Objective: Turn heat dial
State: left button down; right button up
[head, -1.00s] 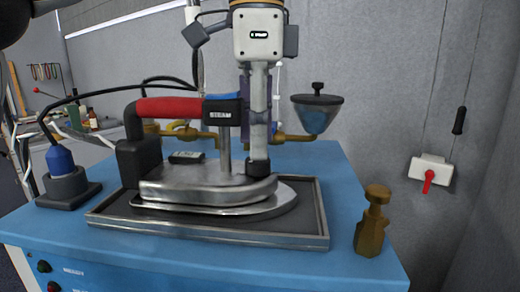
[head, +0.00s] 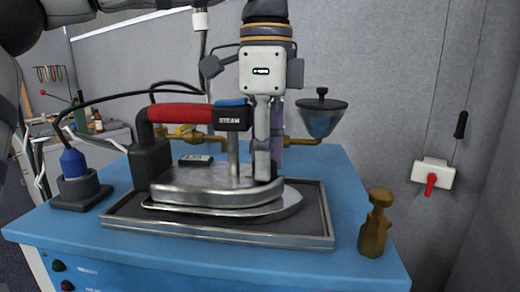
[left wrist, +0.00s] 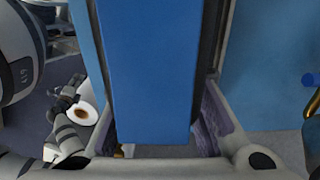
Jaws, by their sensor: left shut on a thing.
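A steam iron with a red and black handle (head: 180,112) and metal sole (head: 215,190) stands on a tray (head: 115,233) on a blue table. A blue part (head: 233,102) tops the right end of its handle. My left gripper (head: 265,172) points down at that end, its fingers hiding what lies between them. In the left wrist view a blue piece (left wrist: 145,70) fills the space between the fingers (left wrist: 160,130), apparently part of the iron. Dark knobs (head: 58,265) sit on the table's front panel at lower left; their labels are unreadable. My right gripper is not in view.
A brass bottle-like piece (head: 375,225) stands at the right table corner. A blue plug in a dark holder (head: 80,190) stands at left. A funnel cup (head: 321,115) and brass pipes (head: 205,138) are behind the iron. A red-levered switch (head: 432,175) hangs on the wall.

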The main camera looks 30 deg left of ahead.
pick_arm(q)
jog(key=shift+m, duration=1.2)
jog(key=c, duration=1.2)
grip_release()
notch_tip(320, 180, up, 12)
jog(key=shift+w+r, duration=0.1)
jog(key=shift+w, duration=0.05)
